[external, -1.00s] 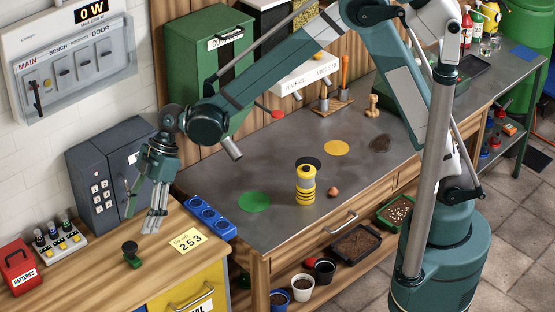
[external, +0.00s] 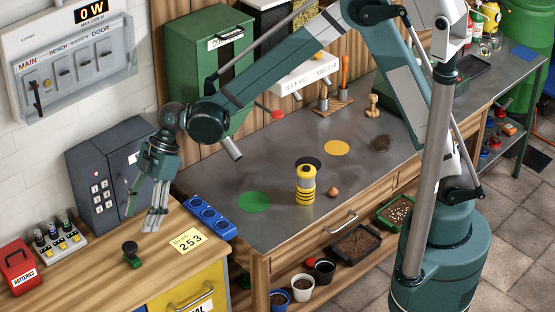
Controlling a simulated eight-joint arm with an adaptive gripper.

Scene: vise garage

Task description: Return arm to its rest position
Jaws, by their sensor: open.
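My gripper (external: 154,215) hangs at the end of my arm, pointing down, over the wooden counter (external: 65,285) at the left. It is open, and I see nothing between its fingers. It is in front of the dark grey safe (external: 110,172) and left of the yellow note (external: 187,241) marked 253. Whether the fingertips touch the counter cannot be told from this angle. My arm reaches from its base at the right across above the grey metal bench.
A small dark green knob (external: 130,254) stands on the counter close to my gripper. A blue power strip (external: 210,217) lies to its right. A rack with several batteries (external: 55,241) and a red box (external: 18,267) are at left. A yellow-black cylinder (external: 306,185) stands on the bench.

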